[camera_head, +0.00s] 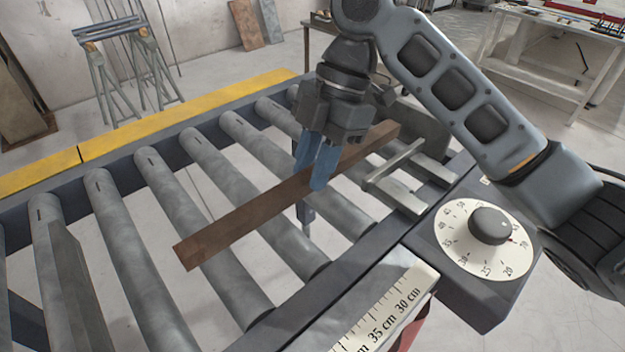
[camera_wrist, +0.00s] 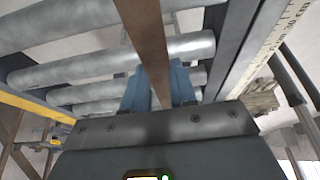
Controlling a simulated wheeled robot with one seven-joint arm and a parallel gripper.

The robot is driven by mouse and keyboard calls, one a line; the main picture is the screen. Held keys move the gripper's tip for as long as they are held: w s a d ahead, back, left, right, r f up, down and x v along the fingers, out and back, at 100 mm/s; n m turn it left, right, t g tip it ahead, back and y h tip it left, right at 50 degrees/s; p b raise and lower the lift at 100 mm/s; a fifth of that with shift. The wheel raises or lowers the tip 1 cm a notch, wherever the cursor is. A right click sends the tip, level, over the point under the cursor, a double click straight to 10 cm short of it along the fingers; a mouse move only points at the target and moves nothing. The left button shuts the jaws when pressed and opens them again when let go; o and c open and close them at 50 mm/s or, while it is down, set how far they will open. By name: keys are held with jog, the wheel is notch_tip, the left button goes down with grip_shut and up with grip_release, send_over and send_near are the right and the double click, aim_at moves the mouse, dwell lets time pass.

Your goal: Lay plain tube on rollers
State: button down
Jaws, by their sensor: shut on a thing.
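A long brown square-section tube (camera_head: 255,213) runs slantwise over the grey rollers (camera_head: 187,218). My gripper (camera_head: 313,180) is shut on the tube right of its middle, with blue fingers on either side of it. In the wrist view my gripper (camera_wrist: 160,88) straddles the same brown tube (camera_wrist: 146,35), with rollers (camera_wrist: 105,58) beyond. One fingertip reaches down below the tube between rollers. I cannot tell whether the tube touches the rollers or hangs just above them. Its right end lies near a metal stop plate (camera_head: 420,130).
A dial (camera_head: 487,238) and a ruler strip (camera_head: 385,310) sit along the front rail. A flat metal bar (camera_head: 75,285) stands among the left rollers. A metal bracket (camera_head: 398,163) is right of my gripper. A yellow rail (camera_head: 180,120) edges the far side.

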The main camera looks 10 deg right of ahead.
jog(key=shift+w+a+f+p, duration=0.15)
jog(key=shift+f+p, duration=0.25)
jog(key=shift+f, duration=1.7)
jog(key=shift+f, duration=0.1)
jog(key=c, duration=0.9)
grip_release()
jog(key=b+v, duration=0.1)
jog(key=v, duration=1.1)
